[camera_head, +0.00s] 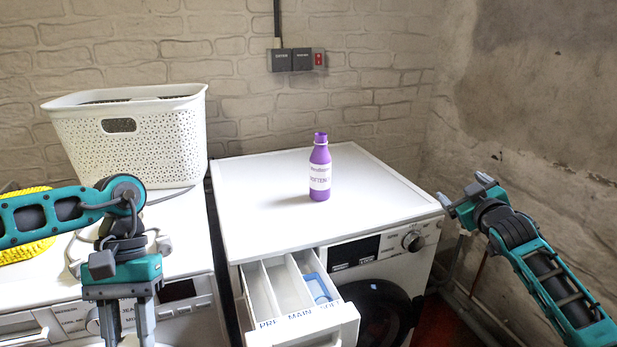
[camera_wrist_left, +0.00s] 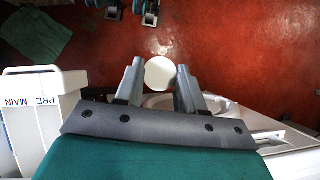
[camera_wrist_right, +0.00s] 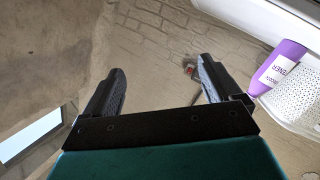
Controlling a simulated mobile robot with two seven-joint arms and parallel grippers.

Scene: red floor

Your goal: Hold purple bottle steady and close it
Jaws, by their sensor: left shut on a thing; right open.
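The purple bottle (camera_head: 320,172) with a white label stands upright on top of the right-hand washing machine. Its neck is bare, with no cap on it. It also shows in the right wrist view (camera_wrist_right: 280,68). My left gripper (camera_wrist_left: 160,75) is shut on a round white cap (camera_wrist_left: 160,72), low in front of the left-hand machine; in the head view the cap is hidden. My right gripper (camera_head: 464,194) is open and empty, to the right of the bottle beyond the machine's right edge.
The right washing machine (camera_head: 260,213) has its detergent drawer (camera_head: 340,318) pulled out, with a blue insert (camera_head: 317,288) inside. A white laundry basket (camera_head: 170,145) and a yellow item (camera_head: 28,250) sit on the left machine. The top around the bottle is clear.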

